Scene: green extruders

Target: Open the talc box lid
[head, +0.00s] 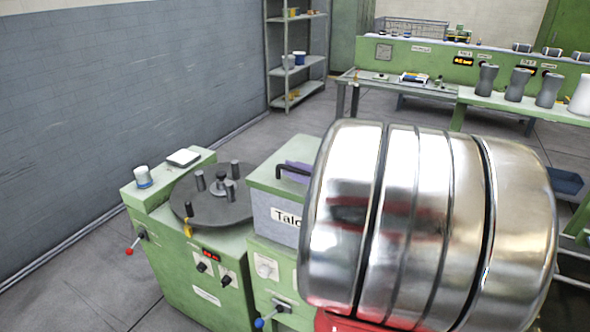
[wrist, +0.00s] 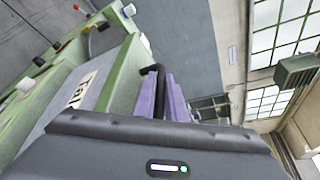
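The talc box (head: 272,213) is grey with a "Talc" label, partly cut off from view. Its green lid (head: 262,172) lies flat on top, closed. A black handle (head: 284,170) rises from the lid; it also shows in the wrist view (wrist: 150,72). My gripper (head: 299,171) has purple fingers at the handle. In the wrist view the fingers (wrist: 163,95) reach down to the lid, and the handle's black bar appears between them. I cannot tell whether they press on it. My metal arm hides the box's right side in the head view.
A green machine with a dark round turntable (head: 211,197) and posts stands left of the box. A white cup (head: 143,175) sits at its left end. A grey wall (head: 120,95) runs along the left. Shelves (head: 293,60) and a long green bench (head: 480,65) stand behind, with clear floor between.

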